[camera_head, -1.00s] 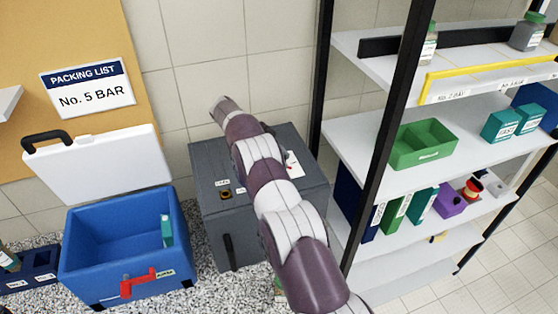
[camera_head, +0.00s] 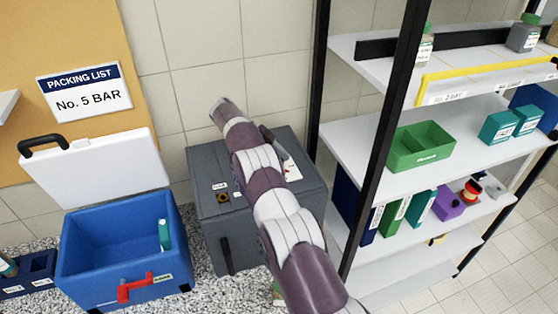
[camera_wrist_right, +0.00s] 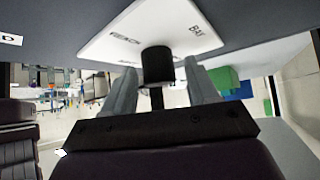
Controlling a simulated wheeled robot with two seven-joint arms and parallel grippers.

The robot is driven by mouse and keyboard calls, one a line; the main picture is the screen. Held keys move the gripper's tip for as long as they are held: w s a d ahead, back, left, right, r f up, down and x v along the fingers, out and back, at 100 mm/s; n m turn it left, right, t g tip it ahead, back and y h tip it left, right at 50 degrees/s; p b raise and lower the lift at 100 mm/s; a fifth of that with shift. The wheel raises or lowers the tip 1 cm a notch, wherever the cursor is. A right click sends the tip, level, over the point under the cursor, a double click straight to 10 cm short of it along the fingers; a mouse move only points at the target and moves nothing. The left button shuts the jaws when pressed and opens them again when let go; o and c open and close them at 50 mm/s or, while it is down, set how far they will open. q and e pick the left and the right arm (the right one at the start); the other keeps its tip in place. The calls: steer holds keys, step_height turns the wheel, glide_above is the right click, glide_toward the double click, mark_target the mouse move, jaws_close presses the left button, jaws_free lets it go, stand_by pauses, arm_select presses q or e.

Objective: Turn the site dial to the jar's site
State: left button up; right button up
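The site dial is a black round knob (camera_wrist_right: 157,65) on a white plate (camera_wrist_right: 112,40) in the right wrist view. The plate has printed words, one of them apparently "BAY"; the others are hard to read. My right gripper (camera_wrist_right: 160,80) is open, with one grey finger on each side of the knob and gaps showing. In the head view the white plate (camera_head: 292,171) lies on top of the grey cabinet (camera_head: 213,215), partly hidden by my right arm. Grey jars with green lids stand on the upper shelf, one at right (camera_head: 524,36) and one behind the post (camera_head: 425,48). My left gripper is not in view.
An open blue case (camera_head: 85,283) with a red latch stands left of the cabinet. A black-framed shelf unit (camera_head: 383,130) at right holds a green bin (camera_head: 418,150) and several boxes.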

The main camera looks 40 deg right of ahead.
steer(key=shift+w+r+b, duration=0.15)
steer(key=shift+r+b, duration=0.15)
steer(key=shift+b, duration=0.2)
step_height(320, 180, up, 3)
steer(key=b, duration=0.2)
steer(key=shift+d+f+b, duration=0.1)
steer(key=shift+b, duration=0.2)
steer(key=s+b, duration=0.2)
steer(key=s+r+b, duration=0.1)
steer(key=b, duration=0.1)
steer(key=shift+d, duration=0.4)
steer(key=s+d+r+b, duration=0.2)
steer(key=s+r+b, duration=0.2)
steer(key=s+r, duration=0.2)
steer(key=shift+s+d+r, duration=0.3)
steer(key=shift+s+d, duration=0.1)
steer(key=shift+s, duration=0.75)
